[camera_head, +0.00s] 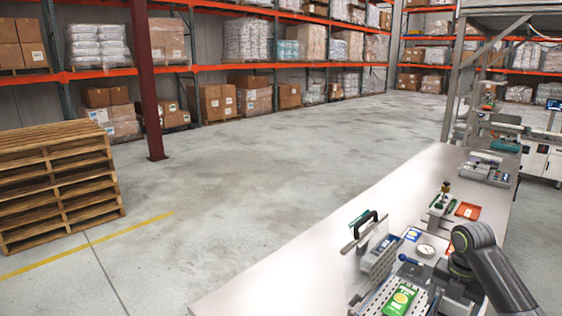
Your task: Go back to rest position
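A dark grey arm of mine (486,266) comes in at the bottom right, over the white bench (290,262). It bends at a rounded joint and drops toward the bottom edge. I take it for my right arm. Its gripper fingers do not show. My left arm and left gripper are not in view.
Stacked pallets (60,185) stand left. The floor between is clear.

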